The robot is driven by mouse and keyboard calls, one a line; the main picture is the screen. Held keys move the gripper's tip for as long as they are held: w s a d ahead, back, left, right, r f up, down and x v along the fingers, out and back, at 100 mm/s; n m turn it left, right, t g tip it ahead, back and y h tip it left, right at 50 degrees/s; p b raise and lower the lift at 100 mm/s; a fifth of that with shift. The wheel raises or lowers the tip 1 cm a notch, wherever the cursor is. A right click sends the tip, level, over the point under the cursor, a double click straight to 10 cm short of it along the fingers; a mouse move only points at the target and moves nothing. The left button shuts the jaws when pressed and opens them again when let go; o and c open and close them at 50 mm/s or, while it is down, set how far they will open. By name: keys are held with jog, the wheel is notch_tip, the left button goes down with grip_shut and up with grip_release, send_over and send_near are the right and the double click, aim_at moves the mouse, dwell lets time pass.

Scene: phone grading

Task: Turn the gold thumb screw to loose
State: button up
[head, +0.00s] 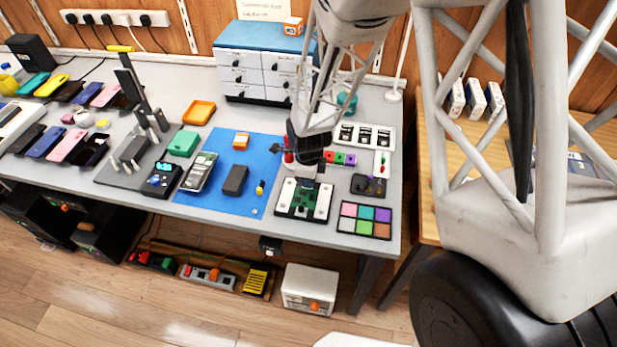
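I cannot make out a gold thumb screw for sure in the head view. A fixture with a green circuit board and two pale side blocks (287,196) lies at the front of the bench, right of the blue mat. My gripper (309,168) points down from above, just over the back of this fixture. Its dark body hides what is behind it, and its fingertips are too small to tell open from shut. Whether it touches anything is also unclear. A small yellow-and-black piece (260,188) is on the mat, left of the fixture.
The blue mat (215,199) holds a dark block (235,180) and a phone-like device (200,171). A palette of coloured squares (366,220) and a dark tray (368,186) lie right of the fixture. A drawer cabinet (266,66) stands behind.

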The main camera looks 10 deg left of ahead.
grip_shut()
jog(key=shift+n, duration=0.4)
